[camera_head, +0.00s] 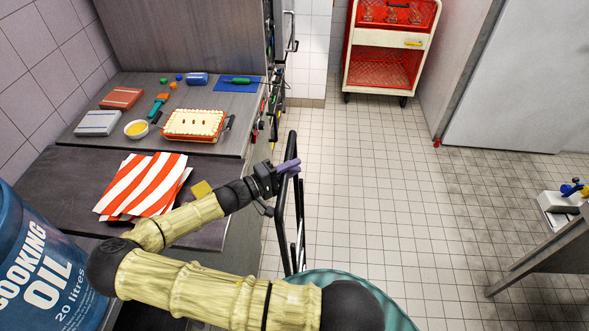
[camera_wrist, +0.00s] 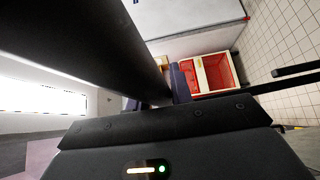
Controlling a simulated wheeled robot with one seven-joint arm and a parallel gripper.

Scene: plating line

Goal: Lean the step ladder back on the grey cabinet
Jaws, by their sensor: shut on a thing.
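The step ladder (camera_head: 298,215) shows in the head view as a narrow black frame, close to upright, beside the front edge of the worktop. My gripper (camera_head: 289,166), with purple fingers, is shut on its upper part. In the wrist view a wide black bar (camera_wrist: 95,45), apparently the ladder's rail, runs down to the purple fingertip (camera_wrist: 179,82). The ladder's feet are hidden behind a teal round thing and my arm. A tall grey block (camera_head: 180,35) stands behind the worktop, and a large pale grey panel (camera_head: 530,75) stands at the far right; which is the grey cabinet, I cannot tell.
The dark worktop (camera_head: 75,180) at left holds a striped cloth (camera_head: 145,188), a pie (camera_head: 195,124) and small items. A blue oil drum (camera_head: 40,265) stands front left. A red-and-white trolley (camera_head: 390,50) is at the back. A table (camera_head: 545,255) stands right. The tiled floor between is clear.

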